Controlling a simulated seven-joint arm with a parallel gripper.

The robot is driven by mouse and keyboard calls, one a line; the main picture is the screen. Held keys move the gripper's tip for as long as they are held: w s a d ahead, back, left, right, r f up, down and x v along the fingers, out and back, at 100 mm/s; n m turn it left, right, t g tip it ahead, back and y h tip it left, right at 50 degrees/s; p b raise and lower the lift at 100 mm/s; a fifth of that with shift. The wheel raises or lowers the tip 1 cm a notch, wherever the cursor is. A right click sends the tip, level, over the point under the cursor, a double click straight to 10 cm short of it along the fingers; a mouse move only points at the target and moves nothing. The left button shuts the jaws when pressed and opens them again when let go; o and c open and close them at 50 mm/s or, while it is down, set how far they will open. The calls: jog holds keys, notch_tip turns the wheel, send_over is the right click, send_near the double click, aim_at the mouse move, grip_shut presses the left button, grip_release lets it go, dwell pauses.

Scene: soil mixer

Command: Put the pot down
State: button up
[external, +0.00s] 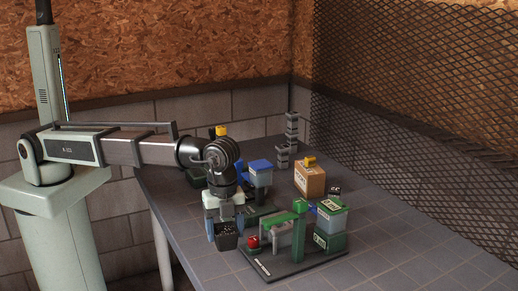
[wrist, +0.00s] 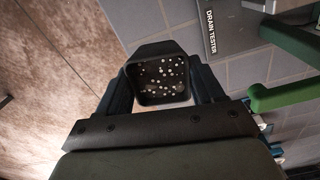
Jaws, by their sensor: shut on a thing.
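The pot (wrist: 160,98) is a small black square pot with dark soil and white specks inside. It sits between the two dark blue fingers of my gripper (wrist: 163,88), which is shut on it. In the external view the pot (external: 227,241) hangs upright beneath my gripper (external: 225,228), near the table's left edge. The pot is left of the green drain tester. Whether its bottom touches the table is hard to tell.
The drain tester (external: 283,238), with a red button (external: 253,242), stands close on the right. A green-lidded container (external: 331,216), a cardboard box (external: 309,181) and a blue-lidded container (external: 260,172) stand farther back. Bare tabletop (external: 400,243) lies right. Floor (wrist: 50,60) shows beyond the table edge.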

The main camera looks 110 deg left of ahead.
aim_at(229, 226)
notch_tip(229, 226, up, 12)
jog(key=w+a+n, duration=0.2)
jog(key=a+n, duration=0.1)
jog(key=a, duration=1.3)
jog(key=w+a+n, duration=0.3)
jog(key=a+n, duration=0.1)
jog(key=a, duration=1.1)
jog(key=w+a+n, duration=0.2)
jog(key=a+n, duration=0.1)
jog(key=a, duration=1.3)
jog(key=s+a+n, duration=0.3)
jog(key=s+a, duration=0.4)
jog(key=a, duration=0.8)
jog(key=s+a+n, duration=0.4)
jog(key=s+a, duration=0.3)
jog(key=a, duration=0.7)
jog(key=s+a+n, duration=0.3)
jog(key=s+a, duration=0.4)
jog(key=a, duration=0.8)
jog(key=shift+s+d+f, duration=0.1)
jog(key=shift+d+f, duration=0.05)
jog(key=shift+f, duration=5.25)
jog(key=shift+d+f, duration=0.1)
jog(key=shift+f, duration=5.25)
jog(key=shift+f, duration=0.1)
